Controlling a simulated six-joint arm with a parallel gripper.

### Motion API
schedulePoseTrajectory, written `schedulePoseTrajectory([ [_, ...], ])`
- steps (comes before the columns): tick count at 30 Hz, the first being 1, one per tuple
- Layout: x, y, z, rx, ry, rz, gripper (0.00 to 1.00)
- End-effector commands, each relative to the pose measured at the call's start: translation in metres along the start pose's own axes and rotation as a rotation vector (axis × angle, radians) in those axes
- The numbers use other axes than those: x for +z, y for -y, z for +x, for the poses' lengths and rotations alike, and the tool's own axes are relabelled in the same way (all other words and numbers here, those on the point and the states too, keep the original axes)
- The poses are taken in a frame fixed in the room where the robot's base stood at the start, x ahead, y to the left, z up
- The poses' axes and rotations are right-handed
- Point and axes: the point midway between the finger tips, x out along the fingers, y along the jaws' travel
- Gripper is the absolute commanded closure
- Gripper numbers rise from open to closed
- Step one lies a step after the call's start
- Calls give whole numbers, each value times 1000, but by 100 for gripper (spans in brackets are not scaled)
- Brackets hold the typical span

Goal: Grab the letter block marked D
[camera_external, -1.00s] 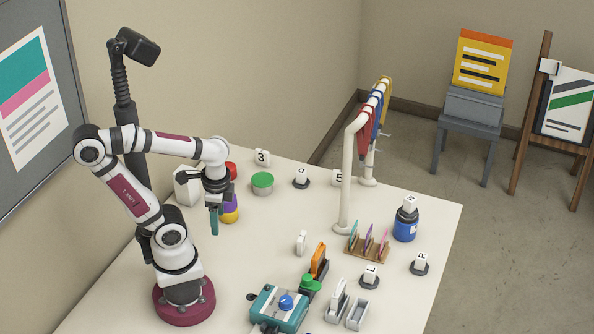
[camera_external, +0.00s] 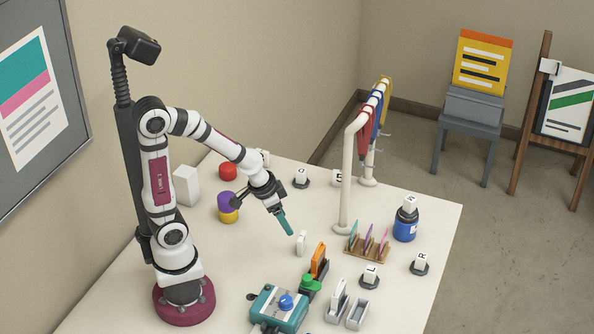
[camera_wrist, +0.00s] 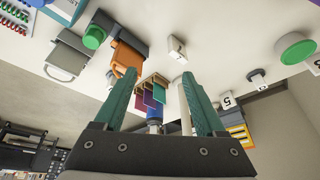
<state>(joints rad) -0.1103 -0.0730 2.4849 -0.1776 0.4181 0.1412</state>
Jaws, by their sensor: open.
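My gripper (camera_external: 287,226) is open and empty above the middle of the table, tilted down to the right. Its two teal fingers show in the wrist view (camera_wrist: 158,76) with a gap between them. I cannot clearly read a D on any block. A small white block (camera_external: 301,243) stands on the table just below and right of the fingertips, apart from them; in the wrist view (camera_wrist: 177,47) it is beyond the tips, its marking unreadable. Blocks on dark round bases stand at the back (camera_external: 301,177) and right, one marked R (camera_external: 421,260).
Right of my gripper are a white rail (camera_external: 347,180) with hanging coloured items and a wooden rack (camera_external: 367,253) of cards. A teal machine (camera_external: 278,308) and an orange item (camera_external: 318,260) stand in front. A red piece (camera_external: 228,171) is behind left.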

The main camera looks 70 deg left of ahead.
Motion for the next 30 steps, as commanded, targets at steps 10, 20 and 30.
schedulePoseTrajectory([
  [10,-51,179,124,-470,-601,-617,28],
  [20,-34,242,142,-647,-731,-717,28],
  [30,-63,294,184,-643,-731,-714,28],
])
